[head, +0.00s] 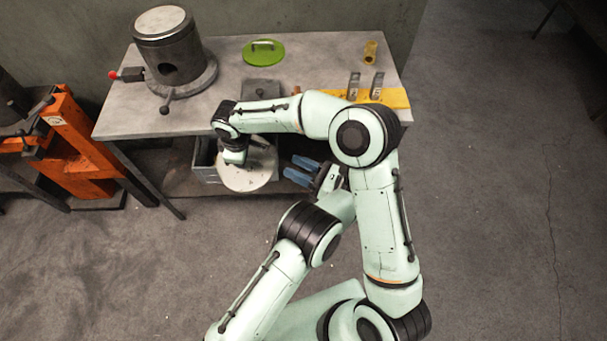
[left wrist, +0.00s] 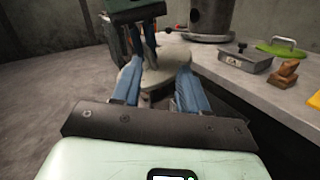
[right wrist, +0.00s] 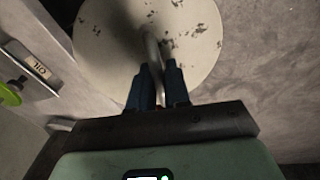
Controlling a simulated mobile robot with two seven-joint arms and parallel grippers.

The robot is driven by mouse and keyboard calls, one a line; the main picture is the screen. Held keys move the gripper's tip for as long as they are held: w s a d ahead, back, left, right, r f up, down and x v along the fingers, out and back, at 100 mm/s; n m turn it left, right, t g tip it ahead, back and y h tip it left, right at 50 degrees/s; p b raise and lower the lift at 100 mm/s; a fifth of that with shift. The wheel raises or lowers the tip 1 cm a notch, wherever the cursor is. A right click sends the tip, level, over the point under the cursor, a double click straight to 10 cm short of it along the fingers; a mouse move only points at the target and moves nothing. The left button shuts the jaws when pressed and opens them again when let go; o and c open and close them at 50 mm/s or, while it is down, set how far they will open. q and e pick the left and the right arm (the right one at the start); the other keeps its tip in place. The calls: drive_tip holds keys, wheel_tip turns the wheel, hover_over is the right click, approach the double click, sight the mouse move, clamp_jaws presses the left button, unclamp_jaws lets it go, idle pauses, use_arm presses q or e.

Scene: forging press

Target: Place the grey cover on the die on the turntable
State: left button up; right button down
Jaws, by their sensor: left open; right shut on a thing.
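The grey cover (head: 247,178) is a pale round disc with worn dark patches and a bar handle. My right gripper (right wrist: 157,72) is shut on the handle, and the cover hangs in front of the table's front edge. In the head view my right wrist hides the grip. The die (head: 168,48) is a dark metal cylinder with a light top and a side hole, on the round turntable (head: 206,82) at the table's back left. My left gripper (head: 298,170) is open and empty, to the right of the cover; its spread blue fingers also show in the left wrist view (left wrist: 160,88).
A green lid (head: 264,52) and a grey box (head: 262,87) stand on the table (head: 225,57). A yellow piece (head: 370,51) and small upright parts on a yellow strip (head: 396,98) are at the right. A grey bin (head: 207,172) is below the front edge. An orange frame (head: 75,140) stands left.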

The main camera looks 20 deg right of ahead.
sight(252, 160)
drive_tip(key=shift+r, duration=0.1)
use_arm(q)
drive_tip(key=w+a+n, duration=0.1)
drive_tip(key=a, duration=0.2)
drive_tip(key=w+a+n+g, duration=0.1)
drive_tip(key=w+a+n, duration=0.2)
drive_tip(key=w+a, duration=0.1)
drive_tip(key=a, duration=0.1)
drive_tip(key=shift+w+a+f+n+g, duration=0.15)
drive_tip(key=shift+w+a+n+g, duration=0.15)
drive_tip(key=shift+a+n, duration=0.1)
drive_tip(key=shift+c, duration=0.2)
drive_tip(key=shift+s, duration=0.1)
clamp_jaws()
use_arm(e)
drive_tip(key=shift+w, duration=0.1)
drive_tip(key=shift+d, duration=0.1)
use_arm(q)
drive_tip(key=shift+d, duration=0.1)
use_arm(e)
drive_tip(key=c, duration=1)
unclamp_jaws()
